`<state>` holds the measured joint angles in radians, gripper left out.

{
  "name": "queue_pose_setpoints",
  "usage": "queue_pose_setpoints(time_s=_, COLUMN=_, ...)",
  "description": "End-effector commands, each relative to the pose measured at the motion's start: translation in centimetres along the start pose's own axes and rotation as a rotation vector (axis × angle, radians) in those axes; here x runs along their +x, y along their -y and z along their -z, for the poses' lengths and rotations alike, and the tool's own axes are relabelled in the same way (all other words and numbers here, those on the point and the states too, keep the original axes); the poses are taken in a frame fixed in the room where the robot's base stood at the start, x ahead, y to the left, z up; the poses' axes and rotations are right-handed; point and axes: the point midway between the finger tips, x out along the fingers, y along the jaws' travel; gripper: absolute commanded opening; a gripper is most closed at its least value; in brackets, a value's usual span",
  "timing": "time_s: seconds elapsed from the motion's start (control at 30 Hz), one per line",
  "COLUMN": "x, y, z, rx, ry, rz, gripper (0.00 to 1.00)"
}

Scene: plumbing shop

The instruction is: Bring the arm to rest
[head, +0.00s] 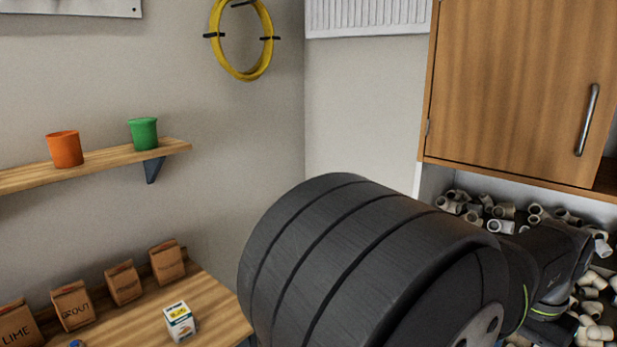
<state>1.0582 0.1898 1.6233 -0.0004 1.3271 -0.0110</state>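My own dark arm fills the lower middle of the head view, a large ribbed link close to the camera. It reaches to the right toward a bin area with pale pipe fittings. My gripper's fingertips cannot be made out, so I cannot tell whether they are open or shut or hold anything. The arm hides part of the bench and of the fittings behind it.
Many pale pipe fittings (501,227) lie under a closed wooden cabinet (520,80) at the right. Paper bags (72,305) and a small box (179,321) stand on a wooden bench (215,307). An orange cup (65,149) and green cup (143,133) stand on a shelf (110,163).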

Motion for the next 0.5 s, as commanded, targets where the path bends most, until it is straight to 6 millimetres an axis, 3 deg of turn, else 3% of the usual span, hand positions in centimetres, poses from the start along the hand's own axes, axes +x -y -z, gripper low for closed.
queue_pose_setpoints(time_s=0.23, x=-5.1, y=0.6, z=0.2, rx=-0.010, ry=-0.005, rz=0.000, gripper=0.51)
queue_pose_setpoints(time_s=0.5, x=-4.8, y=5.7, z=0.8, rx=-0.156, ry=0.000, rz=0.001, gripper=0.51)
